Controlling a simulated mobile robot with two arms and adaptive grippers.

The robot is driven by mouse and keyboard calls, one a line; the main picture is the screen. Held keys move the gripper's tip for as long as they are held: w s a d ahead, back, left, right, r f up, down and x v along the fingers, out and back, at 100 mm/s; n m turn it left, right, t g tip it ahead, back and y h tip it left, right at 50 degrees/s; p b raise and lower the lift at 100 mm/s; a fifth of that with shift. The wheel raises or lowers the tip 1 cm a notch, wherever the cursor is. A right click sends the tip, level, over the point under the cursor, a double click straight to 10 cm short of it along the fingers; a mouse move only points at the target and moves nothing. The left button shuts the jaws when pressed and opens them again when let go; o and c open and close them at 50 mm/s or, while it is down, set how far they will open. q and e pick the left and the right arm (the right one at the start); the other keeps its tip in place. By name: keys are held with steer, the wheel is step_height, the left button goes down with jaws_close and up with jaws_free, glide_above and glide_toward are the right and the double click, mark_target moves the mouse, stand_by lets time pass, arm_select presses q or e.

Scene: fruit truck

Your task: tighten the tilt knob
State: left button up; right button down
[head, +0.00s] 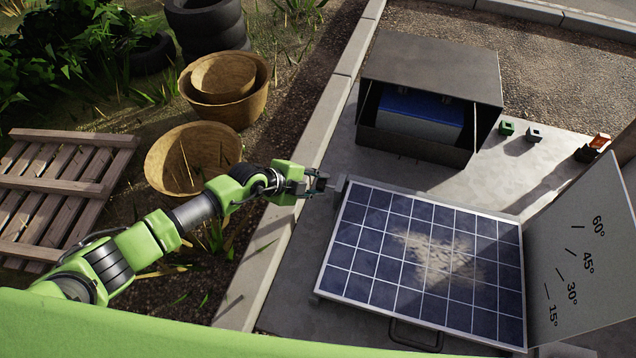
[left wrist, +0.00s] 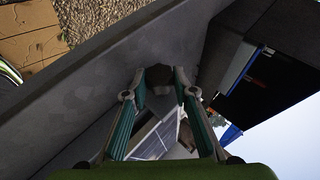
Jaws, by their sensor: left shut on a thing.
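My left gripper (head: 318,183) is at the upper left corner of the solar panel (head: 367,263). In the left wrist view its two fingers close on a small dark rounded thing, which looks like the tilt knob (left wrist: 159,76). In the head view the gripper hides the knob. The panel is a blue gridded sheet in a pale frame, with a dusty patch in its middle. It lies at a low tilt beside a grey angle board (head: 580,225) marked 15°, 30°, 45° and 60°. My right gripper is not in view.
A dark open-fronted box (head: 430,68) with a blue-topped block (head: 420,112) inside stands behind the panel. Small coloured blocks (head: 534,134) sit to its right. Woven baskets (head: 165,160), a wooden pallet (head: 70,185) and tyres (head: 208,25) are on the left.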

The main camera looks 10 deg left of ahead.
arm_select(q)
steer(key=shift+s+f, duration=0.1)
steer(key=shift+s+f+t, duration=0.1)
steer(key=shift+f+t, duration=0.05)
steer(key=shift+t, duration=0.35)
steer(key=shift+f+m+t+h+b, duration=0.3)
steer(key=shift+t+h+b, duration=0.1)
steer(key=shift+t+b, duration=0.15)
steer(key=m+t+h+b, duration=0.1)
steer(key=t+b, duration=0.2)
steer(key=b, duration=0.4)
steer(key=shift+f, duration=0.15)
steer(key=shift+r+t+h+b, duration=0.2)
steer(key=shift+t+h+b, duration=0.15)
steer(key=shift+b, duration=0.65)
steer(key=o, duration=1.1)
steer(key=shift+r, duration=0.1)
